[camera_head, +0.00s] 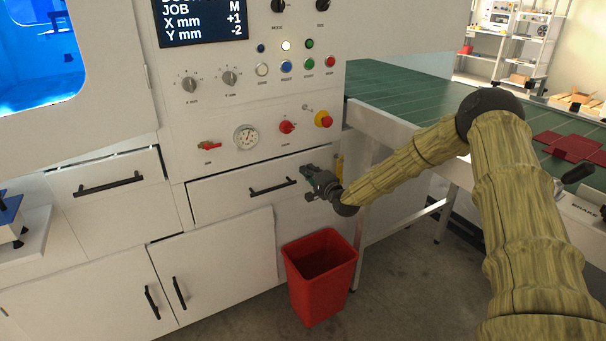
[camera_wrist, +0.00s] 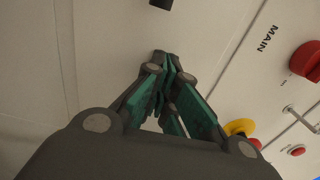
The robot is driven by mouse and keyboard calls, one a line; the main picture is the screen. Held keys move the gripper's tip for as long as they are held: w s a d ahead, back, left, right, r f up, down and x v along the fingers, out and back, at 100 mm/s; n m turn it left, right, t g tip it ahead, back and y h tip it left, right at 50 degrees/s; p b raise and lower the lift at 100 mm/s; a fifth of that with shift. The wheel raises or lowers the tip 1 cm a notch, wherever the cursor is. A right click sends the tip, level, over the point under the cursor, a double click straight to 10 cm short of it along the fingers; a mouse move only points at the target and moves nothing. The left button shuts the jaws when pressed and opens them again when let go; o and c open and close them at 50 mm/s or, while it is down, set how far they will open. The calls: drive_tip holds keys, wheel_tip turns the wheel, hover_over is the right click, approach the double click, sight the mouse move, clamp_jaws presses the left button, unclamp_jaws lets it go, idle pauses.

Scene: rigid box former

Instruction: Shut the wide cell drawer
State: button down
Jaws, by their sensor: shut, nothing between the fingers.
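A wide white drawer front (camera_head: 225,198) with a black bar handle (camera_head: 273,187) sits below the control panel. I cannot tell for sure whether it stands slightly out or is flush. My gripper (camera_head: 306,171) is at the right end of this front, to the right of the handle, fingers shut and empty. In the wrist view my gripper (camera_wrist: 163,62) points at the white front (camera_wrist: 115,45), its tips at or very near the surface; contact is unclear. The dark handle end (camera_wrist: 161,4) shows at the top edge. The wrist and fingers hide the drawer's right edge.
Another drawer (camera_head: 70,177) is at the left, with cupboard doors (camera_head: 205,255) below. A red bin (camera_head: 318,280) stands on the floor under my gripper. Red knobs (camera_head: 287,127) and a yellow-based stop button (camera_head: 323,119) are just above. A green-topped table (camera_head: 400,105) is at the right.

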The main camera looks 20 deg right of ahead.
drive_tip(key=shift+w+r, duration=0.2)
drive_tip(key=shift+r, duration=0.1)
drive_tip(key=shift+s+f, duration=0.1)
